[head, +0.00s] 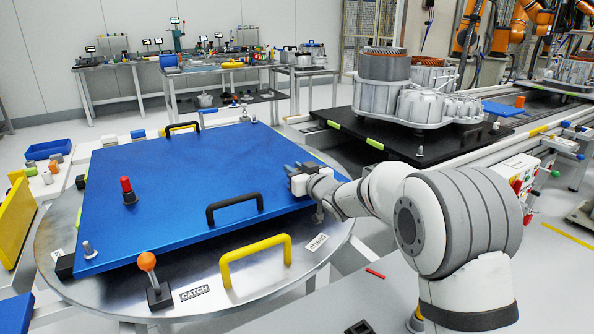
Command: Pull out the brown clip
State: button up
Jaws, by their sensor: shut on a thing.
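My gripper (297,177) is at the right edge of the blue plate (180,175), with its fingers at the plate's rim. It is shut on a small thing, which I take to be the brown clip. The clip itself is hidden at the fingers, and I cannot make out its colour or how far it sits in. The blue plate lies flat on a round metal table (215,275).
A black handle (234,207) and a red-topped knob (128,190) stand on the plate. A yellow handle (256,257) and an orange-balled lever (150,275) stand on the table's front rim. A stator housing (400,90) stands on a black platform at the back right.

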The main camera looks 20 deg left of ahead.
grip_shut()
jog(key=shift+r+p, duration=0.3)
jog(key=shift+r, duration=0.1)
jog(key=shift+r+p, duration=0.75)
jog(key=shift+r, duration=0.25)
notch_tip(320, 180, up, 6)
jog(key=p, duration=0.5)
jog(key=shift+r, duration=0.2)
jog(key=shift+f, duration=0.1)
